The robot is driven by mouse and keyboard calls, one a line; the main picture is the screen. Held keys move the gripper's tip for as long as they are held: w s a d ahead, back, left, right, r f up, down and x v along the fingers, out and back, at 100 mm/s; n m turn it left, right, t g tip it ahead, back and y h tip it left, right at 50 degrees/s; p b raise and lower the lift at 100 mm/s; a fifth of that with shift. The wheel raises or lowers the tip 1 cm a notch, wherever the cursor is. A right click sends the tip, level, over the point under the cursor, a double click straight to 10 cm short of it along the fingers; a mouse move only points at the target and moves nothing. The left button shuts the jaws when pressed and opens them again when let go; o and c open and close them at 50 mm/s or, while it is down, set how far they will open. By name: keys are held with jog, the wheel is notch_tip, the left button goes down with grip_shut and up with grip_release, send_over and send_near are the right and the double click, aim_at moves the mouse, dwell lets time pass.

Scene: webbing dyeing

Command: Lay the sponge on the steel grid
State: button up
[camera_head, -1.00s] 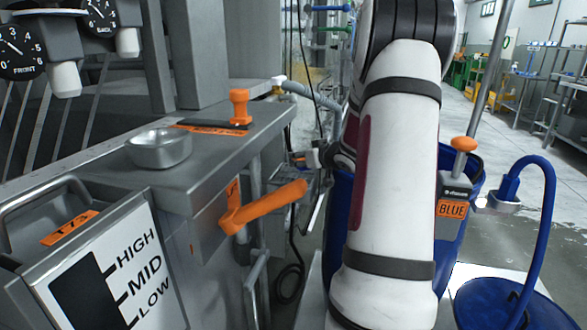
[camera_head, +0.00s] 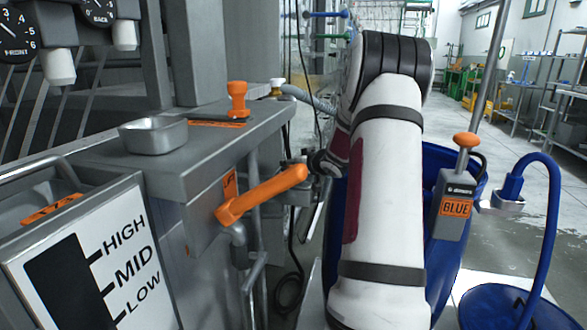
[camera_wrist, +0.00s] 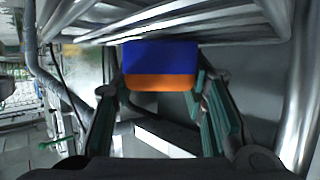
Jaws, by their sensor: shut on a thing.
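The sponge (camera_wrist: 160,62), blue with an orange band along its lower edge, is in the middle of the wrist view. My gripper (camera_wrist: 160,84) is shut on it, with a teal finger on either side. Steel tubes and bars (camera_wrist: 175,22) cross the top of the wrist view, close beyond the sponge. I cannot tell whether these bars are the steel grid, or whether the sponge touches them. In the head view my arm reaches away beside the machine, and the sponge is not visible there.
The steel machine (camera_head: 205,150) stands at left, with an orange lever (camera_head: 262,194) sticking out near my arm. A small metal tray (camera_head: 152,135) sits on its top. A blue barrel (camera_head: 450,250) stands just right of my arm. Open floor (camera_head: 500,130) lies farther right.

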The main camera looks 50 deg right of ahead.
jog(key=shift+f, duration=0.1)
jog(key=o, duration=1)
jog(key=p+v, duration=0.1)
jog(key=v, duration=0.2)
jog(key=p+v, duration=0.1)
jog(key=v, duration=0.3)
jog(key=p+v, duration=0.1)
jog(key=v, duration=0.3)
jog(key=shift+d+r+p, duration=0.1)
jog(key=shift+r+p, duration=0.2)
jog(key=shift+r, duration=0.05)
jog(key=shift+s+r, duration=0.1)
jog(key=shift+s, duration=0.35)
